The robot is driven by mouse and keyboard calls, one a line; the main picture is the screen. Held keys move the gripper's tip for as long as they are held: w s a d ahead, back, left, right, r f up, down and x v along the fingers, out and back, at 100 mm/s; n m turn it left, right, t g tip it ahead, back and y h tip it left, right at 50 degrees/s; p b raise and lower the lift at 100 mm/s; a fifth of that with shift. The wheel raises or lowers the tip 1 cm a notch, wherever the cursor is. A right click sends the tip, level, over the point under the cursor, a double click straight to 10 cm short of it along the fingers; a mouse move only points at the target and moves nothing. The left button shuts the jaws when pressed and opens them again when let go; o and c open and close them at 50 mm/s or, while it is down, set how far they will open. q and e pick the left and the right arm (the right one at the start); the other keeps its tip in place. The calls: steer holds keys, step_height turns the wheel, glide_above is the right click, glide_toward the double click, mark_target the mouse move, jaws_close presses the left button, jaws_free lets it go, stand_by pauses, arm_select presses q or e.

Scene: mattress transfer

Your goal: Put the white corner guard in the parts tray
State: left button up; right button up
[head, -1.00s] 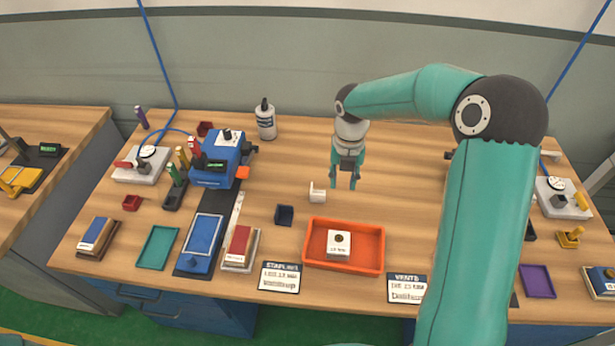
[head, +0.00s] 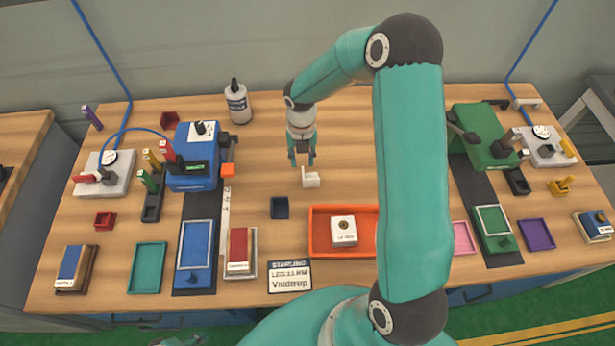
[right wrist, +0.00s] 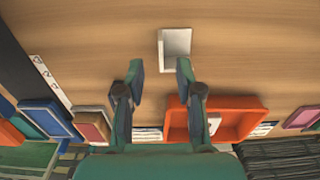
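The white corner guard (head: 311,179) stands on the bench behind the orange tray, which seems to be the parts tray (head: 318,234). My right gripper (head: 302,160) points down just behind the guard, fingers apart and empty. In the right wrist view the open fingertips (right wrist: 159,67) stand just short of the guard (right wrist: 175,42), which lies slightly right of the gap between them, apart from them. The orange tray (right wrist: 238,118) also shows there, partly behind a finger. In the head view my right arm hides the tray's right end.
A white labelled box (head: 343,231) sits in the orange tray. A small dark blue bin (head: 279,208) stands left of the guard. A blue machine (head: 193,157) is farther left, a green one (head: 482,135) right, a white bottle (head: 238,104) behind. Bench around the guard is clear.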

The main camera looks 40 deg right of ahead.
mark_target(303, 173)
steer(key=shift+s+f, duration=0.45)
steer(key=shift+f, duration=0.1)
steer(key=shift+w+f+b, duration=0.15)
steer(key=shift+f+b, duration=0.25)
steer(key=shift+f, duration=0.15)
steer(key=f+b, duration=0.3)
steer(key=f, duration=0.1)
steer(key=shift+a+b, duration=0.2)
steer(key=shift+b, duration=0.2)
steer(key=shift+f, duration=0.25)
arm_select(q)
steer(key=f, duration=0.4)
steer(key=shift+s+f, duration=0.25)
steer(key=shift+s, duration=0.1)
arm_select(e)
steer(key=shift+r, duration=0.1)
jaws_close()
